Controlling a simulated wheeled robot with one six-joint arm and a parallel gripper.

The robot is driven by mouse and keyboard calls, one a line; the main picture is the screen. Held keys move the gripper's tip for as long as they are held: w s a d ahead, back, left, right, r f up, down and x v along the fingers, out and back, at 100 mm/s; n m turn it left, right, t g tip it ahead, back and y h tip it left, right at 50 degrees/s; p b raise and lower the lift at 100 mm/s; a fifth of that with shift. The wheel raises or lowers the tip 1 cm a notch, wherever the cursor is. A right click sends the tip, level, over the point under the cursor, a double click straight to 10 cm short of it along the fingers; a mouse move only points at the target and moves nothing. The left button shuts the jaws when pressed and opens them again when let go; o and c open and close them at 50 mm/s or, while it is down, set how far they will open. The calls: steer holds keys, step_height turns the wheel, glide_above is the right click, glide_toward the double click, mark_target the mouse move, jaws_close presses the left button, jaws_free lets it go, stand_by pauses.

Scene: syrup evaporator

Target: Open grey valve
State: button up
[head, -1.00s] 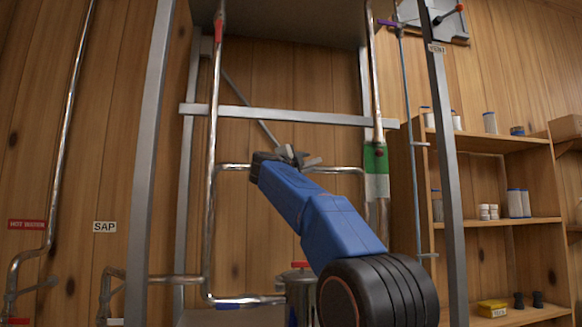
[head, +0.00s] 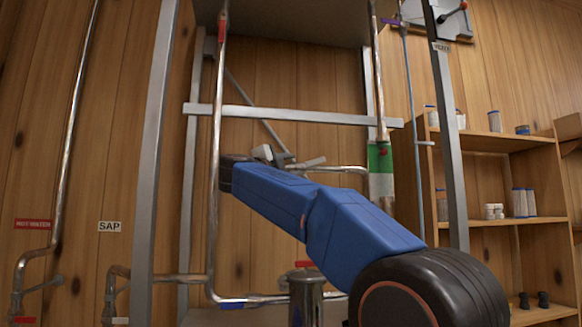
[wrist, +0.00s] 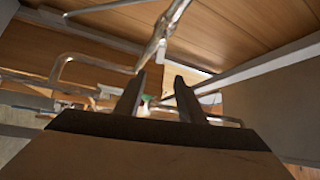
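Two grey lever handles show at the lower left in the head view: one on the pipe under the HOT WATER sign (head: 48,284) and one on the pipe under the SAP sign (head: 118,296). I cannot tell which one is the task's grey valve. My gripper (head: 287,160) is well to the right of and above both, in front of the metal frame. In the wrist view my gripper (wrist: 160,80) has its two dark fingers apart, with nothing clearly held between them. A shiny pipe (wrist: 168,28) shows just beyond the fingertips.
A vertical shiny pipe (head: 215,130) and the frame's grey left post (head: 156,150) stand between my gripper and the lower-left levers. A green-and-white banded pipe section (head: 381,172) is at right. A metal pot (head: 305,300) stands below my arm. Wooden shelves (head: 495,142) are farther right.

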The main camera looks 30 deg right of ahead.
mark_target(311, 163)
steer(key=shift+c, duration=0.6)
